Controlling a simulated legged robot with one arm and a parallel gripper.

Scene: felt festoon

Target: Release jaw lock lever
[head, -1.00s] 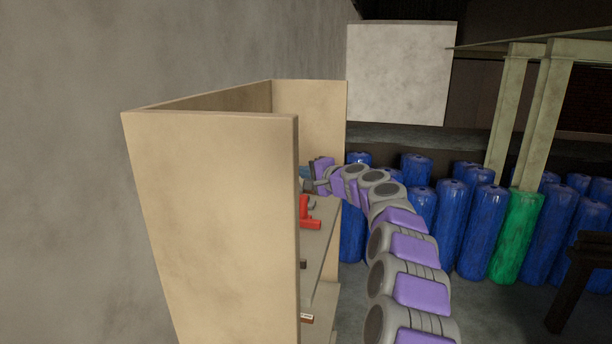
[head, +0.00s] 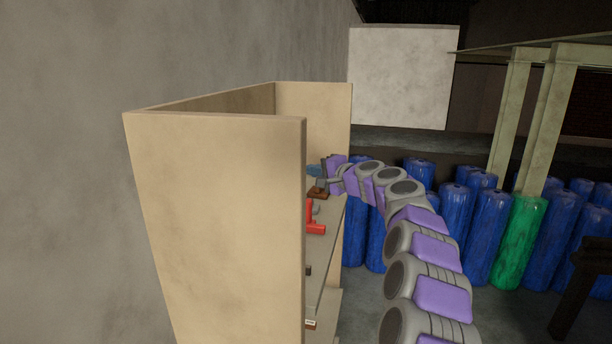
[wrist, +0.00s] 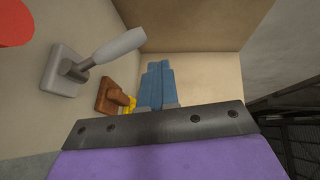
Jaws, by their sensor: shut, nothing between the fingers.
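My gripper (head: 314,171) reaches into the open side of the tan cabinet. In the wrist view its two blue fingers (wrist: 160,66) are shut side by side with nothing between them. A grey lever (wrist: 113,48) on a square grey plate (wrist: 62,70) stands left of the fingers, apart from them. Closer to the fingers is a brown plate (wrist: 107,97) with a brown handle and a yellow part, partly hidden by my gripper. I cannot tell which of these is the jaw lock lever, or whether the fingers touch the yellow part.
The tan cabinet (head: 215,220) hides much of its fittings in the head view. A red fitting (head: 313,225) sits nearer than my gripper and partly shows in the wrist view (wrist: 14,20). Blue cylinders (head: 480,230) and a green one (head: 518,240) stand right of my arm.

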